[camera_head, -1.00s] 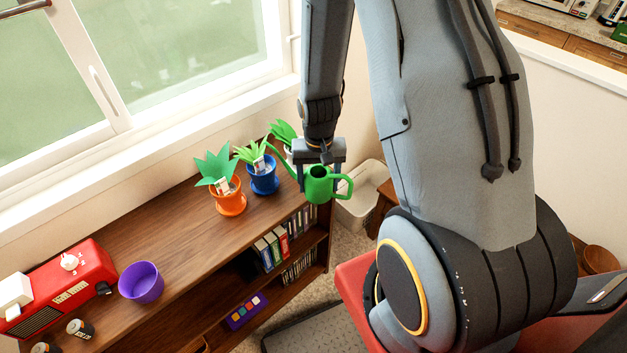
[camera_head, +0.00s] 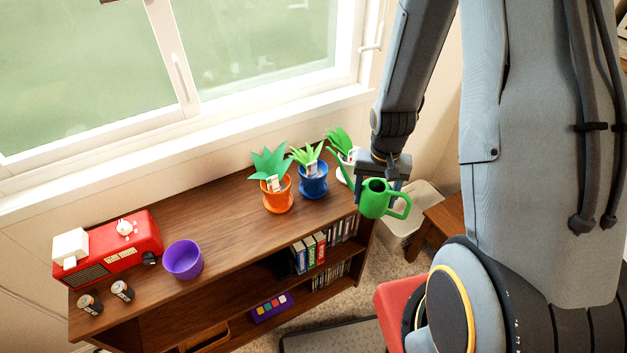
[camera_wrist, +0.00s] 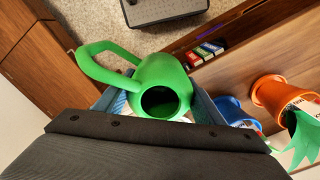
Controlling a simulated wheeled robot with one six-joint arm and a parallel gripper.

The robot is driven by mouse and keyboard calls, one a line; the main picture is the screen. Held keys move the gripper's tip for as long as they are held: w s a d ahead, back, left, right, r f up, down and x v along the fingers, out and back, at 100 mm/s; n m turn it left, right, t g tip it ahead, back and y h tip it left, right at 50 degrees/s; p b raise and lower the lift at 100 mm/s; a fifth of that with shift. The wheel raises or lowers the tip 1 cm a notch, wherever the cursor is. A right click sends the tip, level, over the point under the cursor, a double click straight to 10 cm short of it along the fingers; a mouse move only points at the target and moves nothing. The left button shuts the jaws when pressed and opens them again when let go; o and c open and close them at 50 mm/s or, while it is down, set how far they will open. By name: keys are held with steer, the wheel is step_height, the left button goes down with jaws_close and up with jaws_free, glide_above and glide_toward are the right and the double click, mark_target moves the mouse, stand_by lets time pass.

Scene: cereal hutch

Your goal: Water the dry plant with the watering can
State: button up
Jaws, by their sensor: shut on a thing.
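My gripper (camera_head: 383,180) is shut on the green watering can (camera_head: 376,203) and holds it upright, by the right end of the shelf top. In the wrist view the can (camera_wrist: 163,80) sits between my fingers, its round opening toward the camera and its handle to the upper left. Three potted plants stand on the shelf top left of the can: one in an orange pot (camera_head: 277,199), one in a blue pot (camera_head: 314,184), and one in a white pot (camera_head: 346,170), partly hidden by the can and gripper. Small labels stick in the pots; I cannot read them. I cannot tell which plant is dry.
The wooden shelf (camera_head: 222,215) runs below the window. A purple pot (camera_head: 183,260), a red radio-like box (camera_head: 110,248) and two small cans (camera_head: 122,291) stand at its left. Books (camera_head: 311,250) fill its upper right compartment. A pale bin (camera_head: 425,205) stands right of the shelf.

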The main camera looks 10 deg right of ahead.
steer(key=shift+s+d+r, duration=0.9)
steer(key=shift+s+d, duration=0.05)
steer(key=shift+s, duration=0.2)
steer(key=shift+s+d+r, duration=0.9)
steer(key=shift+s, duration=0.2)
